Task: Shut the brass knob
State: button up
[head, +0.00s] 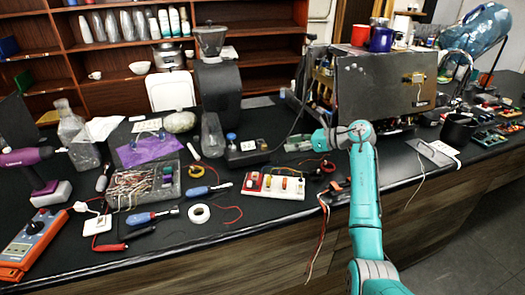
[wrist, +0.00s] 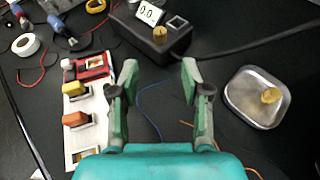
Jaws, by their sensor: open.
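In the wrist view, a small brass knob (wrist: 158,35) stands on top of a black box (wrist: 140,28), beside a small display. A second round brass-coloured piece (wrist: 270,97) lies in a shallow metal tray (wrist: 237,103) at the right. I cannot tell from its look whether the knob is open or shut. My gripper (wrist: 158,76) is open and empty, its two fingers over the black bench, apart from both brass pieces. The box is between and beyond the fingertips. The box (head: 247,157) also shows in the head view, where my gripper (head: 299,144) is just right of it.
A white switch board (head: 272,186) with red, yellow and orange parts lies close to my gripper's left finger in the wrist view. A dark cable (wrist: 240,47) runs from the box. The brewer (head: 385,85) stands behind my arm. Loose wires cross the bench.

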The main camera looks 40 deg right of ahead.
aim_at(269, 151)
jog(key=x, duration=1)
grip_shut()
